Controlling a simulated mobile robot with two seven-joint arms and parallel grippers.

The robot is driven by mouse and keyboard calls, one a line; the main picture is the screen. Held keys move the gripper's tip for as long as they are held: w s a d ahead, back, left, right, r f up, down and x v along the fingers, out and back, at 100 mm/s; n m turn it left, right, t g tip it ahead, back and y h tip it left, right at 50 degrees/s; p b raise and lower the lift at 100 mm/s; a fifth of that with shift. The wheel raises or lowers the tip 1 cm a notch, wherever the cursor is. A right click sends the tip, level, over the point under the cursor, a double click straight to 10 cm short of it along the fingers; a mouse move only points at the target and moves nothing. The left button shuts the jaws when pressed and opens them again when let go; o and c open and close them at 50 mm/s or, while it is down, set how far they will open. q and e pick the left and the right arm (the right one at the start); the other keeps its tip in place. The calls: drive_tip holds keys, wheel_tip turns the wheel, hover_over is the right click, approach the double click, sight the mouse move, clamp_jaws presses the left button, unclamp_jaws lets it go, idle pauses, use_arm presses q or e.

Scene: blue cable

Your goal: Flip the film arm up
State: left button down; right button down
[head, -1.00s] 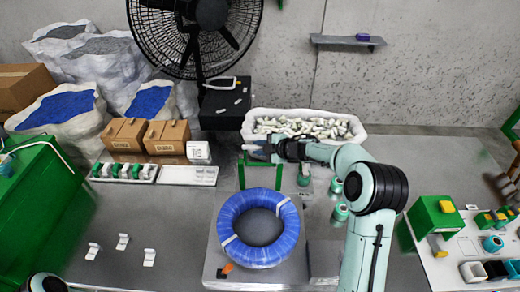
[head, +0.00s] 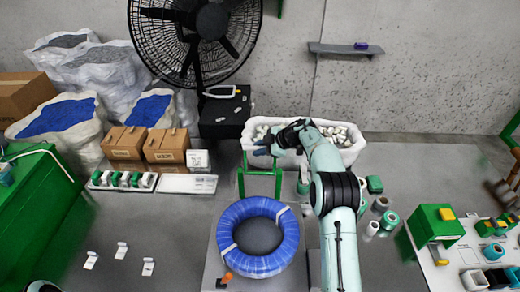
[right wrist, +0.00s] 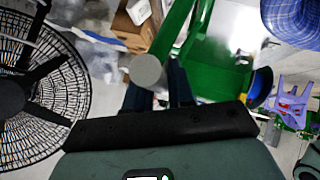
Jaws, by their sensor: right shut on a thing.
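The green film arm (right wrist: 178,30) with a grey round end (right wrist: 146,71) lies at my right gripper's fingers in the right wrist view. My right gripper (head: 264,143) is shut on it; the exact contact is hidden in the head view. The green frame (head: 242,182) stands below the gripper, behind the blue cable coil (head: 231,255). My left gripper is out of view.
A white bin (head: 352,153) of small pale parts stands behind the gripper. A black fan (head: 150,40) is at the back left, beside a black box (head: 222,118). Teal and white spools (head: 389,220) stand right of my right arm.

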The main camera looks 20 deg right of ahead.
drive_tip(key=c, duration=1.1)
unclamp_jaws()
drive_tip(key=shift+o, duration=0.2)
drive_tip(key=v, duration=1.3)
drive_tip(key=shift+s+d, duration=0.15)
